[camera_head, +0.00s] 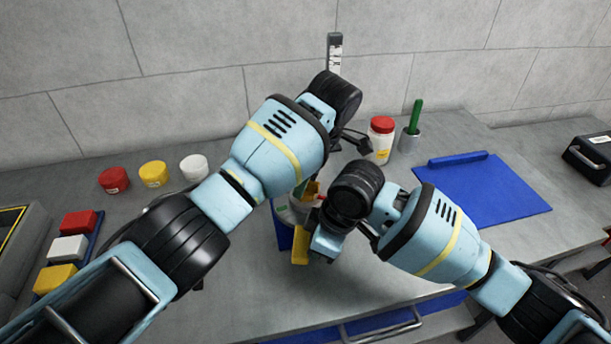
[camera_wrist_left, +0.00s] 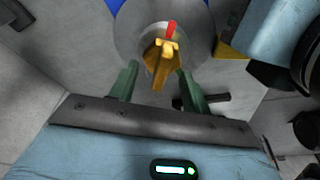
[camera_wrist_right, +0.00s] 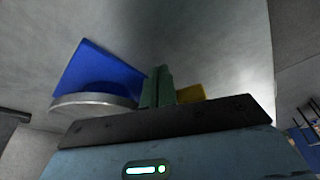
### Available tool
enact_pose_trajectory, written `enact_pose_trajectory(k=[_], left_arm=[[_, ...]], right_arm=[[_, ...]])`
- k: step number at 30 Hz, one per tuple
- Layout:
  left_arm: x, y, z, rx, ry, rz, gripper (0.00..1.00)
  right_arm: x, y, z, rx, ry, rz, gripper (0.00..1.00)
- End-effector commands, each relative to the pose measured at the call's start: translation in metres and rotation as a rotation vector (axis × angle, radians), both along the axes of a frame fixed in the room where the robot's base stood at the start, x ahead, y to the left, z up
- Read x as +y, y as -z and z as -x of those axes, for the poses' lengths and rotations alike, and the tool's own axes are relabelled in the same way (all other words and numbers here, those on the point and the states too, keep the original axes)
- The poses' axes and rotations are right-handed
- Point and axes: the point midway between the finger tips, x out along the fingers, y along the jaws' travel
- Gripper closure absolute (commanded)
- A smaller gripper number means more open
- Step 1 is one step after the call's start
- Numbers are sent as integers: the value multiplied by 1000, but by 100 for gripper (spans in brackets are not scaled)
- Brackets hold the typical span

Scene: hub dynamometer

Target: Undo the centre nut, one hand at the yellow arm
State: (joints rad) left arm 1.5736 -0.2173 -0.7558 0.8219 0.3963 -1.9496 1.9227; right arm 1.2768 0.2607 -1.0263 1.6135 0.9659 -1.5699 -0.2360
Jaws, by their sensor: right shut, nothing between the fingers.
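The centre nut (camera_wrist_left: 162,62) is a gold winged piece with a red tip (camera_wrist_left: 171,27), in front of a round grey disc (camera_wrist_left: 130,40). My left gripper (camera_wrist_left: 158,84) is open, with one green finger on each side of the nut's lower end; I cannot tell whether they touch it. In the head view the nut (camera_head: 310,190) is partly hidden by my arms. The yellow arm (camera_head: 300,247) sticks out below the disc. In the right wrist view, my right gripper (camera_wrist_right: 159,86) is shut and empty, with the yellow arm (camera_wrist_right: 190,93) just beside its fingertips; contact is unclear.
A blue stand (camera_head: 284,236) carries the disc. Red, yellow and white round containers (camera_head: 153,173) stand left. A red-lidded jar (camera_head: 381,139) and a cup with a green handle (camera_head: 411,130) stand behind. A blue mat (camera_head: 490,188) lies right. The bench front (camera_head: 260,300) is clear.

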Motion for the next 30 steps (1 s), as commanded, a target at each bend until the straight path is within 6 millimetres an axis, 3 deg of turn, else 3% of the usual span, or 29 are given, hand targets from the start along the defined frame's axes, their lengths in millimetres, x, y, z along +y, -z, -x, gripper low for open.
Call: enact_pose_trajectory(k=[2, 11, 30], left_arm=[[0, 1, 0, 1, 0, 0, 42], [0, 0, 0, 2, 0, 0, 42], [1, -53, 0, 0, 0, -2, 42]], right_arm=[[0, 0, 0, 0, 0, 0, 100], [0, 0, 0, 1, 1, 1, 100], [0, 0, 0, 1, 1, 1, 100]])
